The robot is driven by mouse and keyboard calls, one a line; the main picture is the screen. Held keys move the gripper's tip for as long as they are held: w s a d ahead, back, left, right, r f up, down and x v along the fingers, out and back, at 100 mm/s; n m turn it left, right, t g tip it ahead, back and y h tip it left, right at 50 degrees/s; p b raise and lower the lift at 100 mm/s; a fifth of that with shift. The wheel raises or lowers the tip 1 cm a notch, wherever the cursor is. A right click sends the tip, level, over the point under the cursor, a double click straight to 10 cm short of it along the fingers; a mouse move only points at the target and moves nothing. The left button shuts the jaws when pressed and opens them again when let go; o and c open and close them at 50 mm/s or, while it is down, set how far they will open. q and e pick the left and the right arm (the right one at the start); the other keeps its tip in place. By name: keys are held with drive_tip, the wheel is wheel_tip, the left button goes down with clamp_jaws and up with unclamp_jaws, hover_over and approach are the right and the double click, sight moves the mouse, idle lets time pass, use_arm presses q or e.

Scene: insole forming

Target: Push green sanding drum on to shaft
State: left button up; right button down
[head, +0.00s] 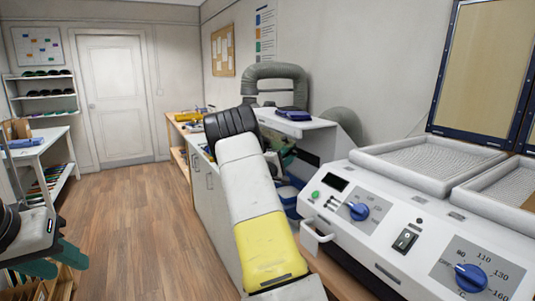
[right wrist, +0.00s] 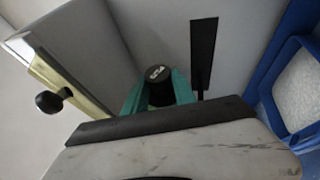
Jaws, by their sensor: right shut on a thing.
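My right gripper (right wrist: 158,97) shows in the right wrist view with its teal fingers on either side of a round piece with a black end face (right wrist: 158,73) and pale lettering. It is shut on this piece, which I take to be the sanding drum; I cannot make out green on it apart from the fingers. No shaft can be made out. In the head view my right arm reaches to the extraction machine by the wall and hides most of its gripper. My left gripper (head: 48,262) is at the lower left edge, partly cut off, away from the machine.
In the right wrist view a dark slot (right wrist: 203,55) is right of the drum, a black knob (right wrist: 48,102) on the left, and a blue-rimmed bin (right wrist: 262,92) on the right. In the head view a white control unit (head: 415,225) fills the right. The wooden floor is clear.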

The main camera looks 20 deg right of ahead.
drive_tip(key=shift+w, duration=0.5)
idle(0.5)
drive_tip(key=shift+r, duration=0.2)
idle(0.4)
drive_tip(key=c, duration=0.9)
unclamp_jaws()
drive_tip(key=shift+w+a, duration=0.1)
drive_tip(key=shift+c, duration=0.2)
drive_tip(key=shift+f, duration=0.15)
drive_tip(key=shift+o, duration=0.5)
drive_tip(key=s+a, duration=0.4)
drive_tip(key=a, duration=0.4)
drive_tip(key=shift+s+a+r, duration=0.2)
drive_tip(key=shift+s+a, duration=0.1)
